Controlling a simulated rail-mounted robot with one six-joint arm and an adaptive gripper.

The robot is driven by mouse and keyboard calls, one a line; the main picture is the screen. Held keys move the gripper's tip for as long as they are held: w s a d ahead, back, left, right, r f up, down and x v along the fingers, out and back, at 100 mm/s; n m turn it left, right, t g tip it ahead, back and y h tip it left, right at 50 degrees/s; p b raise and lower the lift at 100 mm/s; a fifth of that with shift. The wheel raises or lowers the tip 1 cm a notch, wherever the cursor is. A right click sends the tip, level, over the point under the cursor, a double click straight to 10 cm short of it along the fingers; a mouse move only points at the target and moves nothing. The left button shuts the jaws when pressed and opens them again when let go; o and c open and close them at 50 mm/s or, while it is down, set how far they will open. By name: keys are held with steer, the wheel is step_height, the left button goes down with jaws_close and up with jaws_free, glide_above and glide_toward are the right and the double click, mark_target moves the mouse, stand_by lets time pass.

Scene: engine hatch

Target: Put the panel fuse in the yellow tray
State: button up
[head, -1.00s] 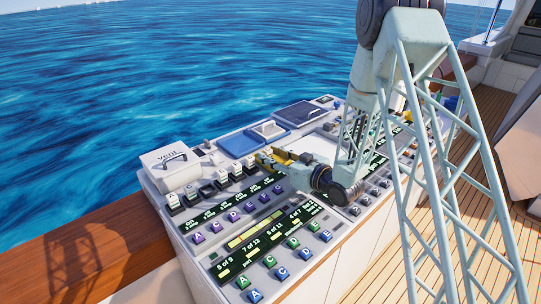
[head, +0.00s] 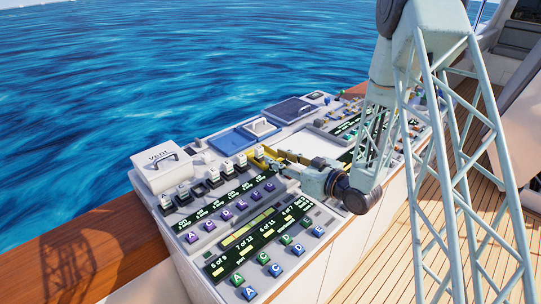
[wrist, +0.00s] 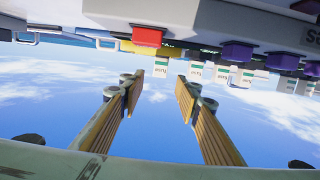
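Several white fuses (head: 213,176) stand in a row of dark sockets along the console's back left; I cannot tell which is the panel fuse. White blocks with green lettering (wrist: 222,73), likely these fuses, hang upside down beyond the fingertips in the wrist view. My gripper (head: 270,160) is low over the console near the right end of the row. In the wrist view, my gripper (wrist: 158,85) has its fingers wide apart with only sky between them. A yellow surface (wrist: 130,47), possibly the yellow tray, shows beyond the left finger, behind a red block (wrist: 147,37); the gripper hides much of that area in the head view.
A white box marked vent (head: 163,170) stands at the console's left end. A blue tray (head: 230,142) lies behind the fuse row, and a dark-topped panel (head: 291,109) beyond it. Open water lies behind.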

steer(key=shift+v, duration=1.7)
steer(key=shift+w, duration=0.1)
steer(key=shift+w+d+r+h, duration=0.2)
steer(key=shift+d+r+h, duration=0.15)
steer(key=shift+r, duration=0.1)
steer(key=shift+w+d+r+h, duration=0.2)
steer(key=shift+d+r+h, duration=0.1)
steer(key=shift+r, duration=0.15)
steer(key=s+d+r+m+h, duration=0.2)
steer(key=d+r+h, duration=0.4)
steer(key=d+r, duration=0.4)
steer(key=s+d+r+m+g+h, duration=0.2)
steer(key=s+d+r+h, duration=0.2)
steer(key=s+d+r, duration=0.45)
steer(key=s+d+r+m+g+h, duration=0.1)
steer(key=s+r+m, duration=0.1)
steer(key=s, duration=0.7)
steer(key=s+d+r+m+g, duration=0.1)
steer(key=s+r, duration=0.1)
steer(key=s, duration=0.7)
steer(key=s+a+r+m+g, duration=0.1)
steer(key=s+a, duration=0.1)
steer(key=s, duration=0.9)
steer(key=s+a+r+m+g, duration=0.1)
steer(key=s+a+g, duration=0.1)
steer(key=s, duration=1)
steer(key=shift+s+y, duration=0.25)
steer(key=shift+y, duration=0.2)
